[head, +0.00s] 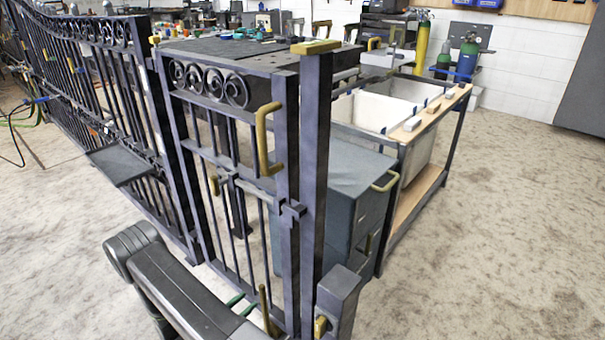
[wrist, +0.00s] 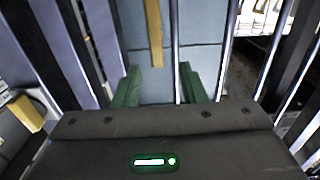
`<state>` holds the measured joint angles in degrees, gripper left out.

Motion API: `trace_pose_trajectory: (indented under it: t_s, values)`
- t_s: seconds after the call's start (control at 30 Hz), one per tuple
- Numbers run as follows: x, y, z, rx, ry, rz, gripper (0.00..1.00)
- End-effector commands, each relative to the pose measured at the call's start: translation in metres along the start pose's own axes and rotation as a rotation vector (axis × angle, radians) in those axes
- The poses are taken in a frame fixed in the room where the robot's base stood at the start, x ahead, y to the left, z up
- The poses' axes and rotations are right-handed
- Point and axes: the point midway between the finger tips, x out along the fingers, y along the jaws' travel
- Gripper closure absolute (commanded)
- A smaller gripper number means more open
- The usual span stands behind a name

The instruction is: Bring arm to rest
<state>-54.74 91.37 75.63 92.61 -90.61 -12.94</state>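My arm reaches in low from the left in the head view. My gripper (head: 242,304) is near the foot of the dark scroll gate (head: 221,153), its tip partly hidden by my own arm. In the wrist view my gripper (wrist: 160,84) shows two green fingers spread apart with nothing held between them. An upright brass bar (wrist: 154,34) is seen between and beyond the fingertips; I cannot tell whether it is within their reach. A brass rod (head: 264,310) stands low at the gate, just right of the fingers.
The gate has a brass pull handle (head: 264,139) and a latch bar (head: 292,209) by the tall post (head: 314,185). A short post (head: 338,301) stands at front right. A fence (head: 88,80) with a small shelf (head: 121,164) runs left. Open floor (head: 490,250) lies right.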

Motion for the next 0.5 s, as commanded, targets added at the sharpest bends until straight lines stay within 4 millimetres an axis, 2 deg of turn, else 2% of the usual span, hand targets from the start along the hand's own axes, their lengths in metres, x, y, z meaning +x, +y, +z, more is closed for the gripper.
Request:
trace_pose_trajectory:
  t_s: [0.1, 0.3, 0.47, 0.5]
  values:
    - [0.024, 0.001, 0.002, 0.001, 0.000, 0.004, 0.62]
    - [0.059, 0.002, 0.002, 0.000, 0.000, 0.004, 0.62]
    - [0.079, 0.001, 0.001, 0.000, 0.000, 0.003, 0.62]
    - [0.077, 0.003, -0.002, -0.002, 0.000, 0.000, 0.62]
